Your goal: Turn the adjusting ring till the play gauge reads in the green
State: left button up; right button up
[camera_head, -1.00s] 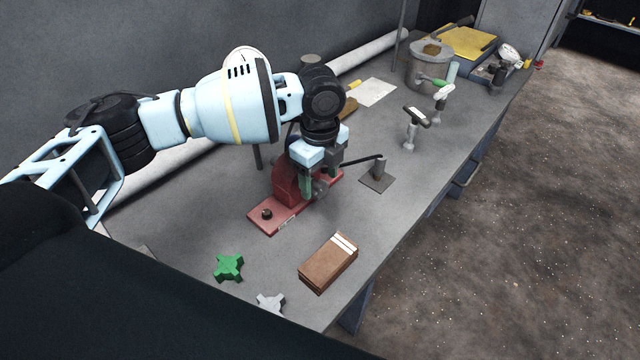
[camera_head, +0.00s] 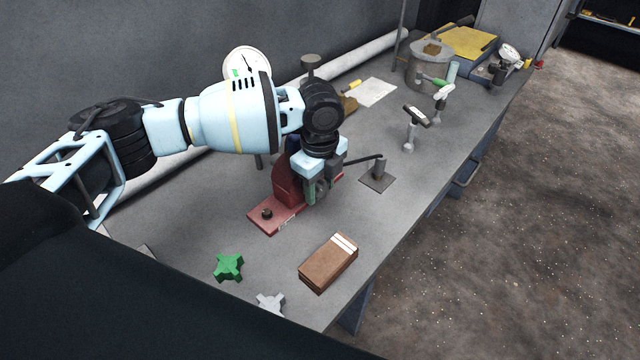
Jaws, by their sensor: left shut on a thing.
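The red machine block with its base plate (camera_head: 266,217) stands on the bench in the middle of the view. My left gripper (camera_head: 318,190) points down at the block's right side and is shut on a grey ring-like part (camera_head: 322,187), which looks like the adjusting ring. The fingers and wrist hide much of it. The round white play gauge (camera_head: 240,58) stands behind my left arm. A green mark shows at its left and a dark needle near its middle; the arm covers its lower right, so the exact reading is unclear. My right gripper is out of view.
A lever on a small plate (camera_head: 377,181) stands close right of the gripper. A brown block (camera_head: 328,263), a green knob (camera_head: 229,266) and a grey knob (camera_head: 270,303) lie in front. Hammer-like tools (camera_head: 410,125) and a pot (camera_head: 430,70) stand farther back.

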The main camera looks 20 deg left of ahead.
pick_arm(q)
jog(key=shift+r+t+p, duration=0.2)
jog(key=shift+t+p, duration=0.15)
jog(key=shift+t, duration=0.15)
jog(key=shift+s+t+h+p, duration=0.15)
jog(key=shift+t+h+p, duration=0.15)
jog(key=shift+t, duration=0.1)
jog(key=t, duration=0.1)
jog(key=t+h, duration=0.1)
jog(key=shift+s+f+t, duration=0.1)
jog(key=shift+f+t, duration=0.1)
jog(key=shift+t, duration=0.2)
jog(key=shift+t+h, duration=0.4)
jog(key=shift+t, duration=0.6)
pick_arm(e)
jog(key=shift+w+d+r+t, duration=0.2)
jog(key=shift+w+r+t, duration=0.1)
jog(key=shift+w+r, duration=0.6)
pick_arm(q)
jog(key=o, duration=0.9)
jog(key=shift+o, duration=0.2)
jog(key=v, duration=0.8)
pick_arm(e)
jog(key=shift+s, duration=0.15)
pick_arm(q)
jog(key=shift+f, duration=0.1)
